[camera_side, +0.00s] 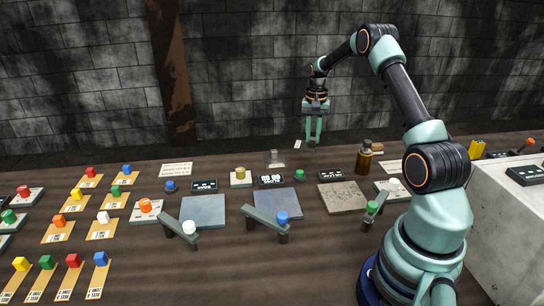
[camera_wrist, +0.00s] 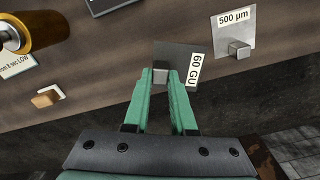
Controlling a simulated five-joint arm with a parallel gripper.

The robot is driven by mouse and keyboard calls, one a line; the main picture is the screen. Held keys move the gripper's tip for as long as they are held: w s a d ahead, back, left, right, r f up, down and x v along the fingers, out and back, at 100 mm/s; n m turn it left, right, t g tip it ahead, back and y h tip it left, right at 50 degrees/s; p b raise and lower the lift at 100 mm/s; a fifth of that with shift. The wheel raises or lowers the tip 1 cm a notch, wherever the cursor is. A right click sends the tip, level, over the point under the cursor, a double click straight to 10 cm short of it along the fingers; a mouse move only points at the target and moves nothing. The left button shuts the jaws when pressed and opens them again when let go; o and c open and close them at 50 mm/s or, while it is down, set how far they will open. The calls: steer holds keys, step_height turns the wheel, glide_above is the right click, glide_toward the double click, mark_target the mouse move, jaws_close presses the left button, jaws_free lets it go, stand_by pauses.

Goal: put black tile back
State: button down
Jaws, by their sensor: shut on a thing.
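My gripper (camera_side: 313,143) points straight down at the back of the table in the side view. In the wrist view my gripper (camera_wrist: 165,75) is shut on the small grey knob (camera_wrist: 160,82) of a dark, flat tile (camera_wrist: 178,55). The tile carries a white "60 GU" label at its right edge. In the side view the dark tile hardly shows against the wall; only its small white label (camera_side: 297,145) stands out beside the fingers. I cannot tell whether the tile touches the table.
A clear "500 µm" plate with a grey knob (camera_wrist: 239,50) lies near the tile. A brown bottle (camera_side: 365,158) and a wooden block (camera_side: 377,147) stand to the right in the side view. Square slabs, including a speckled one (camera_side: 342,197), lie in front. The stone wall is behind.

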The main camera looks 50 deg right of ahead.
mark_target(312, 147)
steer(key=shift+f, duration=2.35)
steer(key=shift+f, duration=0.15)
steer(key=c, duration=0.7)
jaws_free()
steer(key=shift+c, duration=0.2)
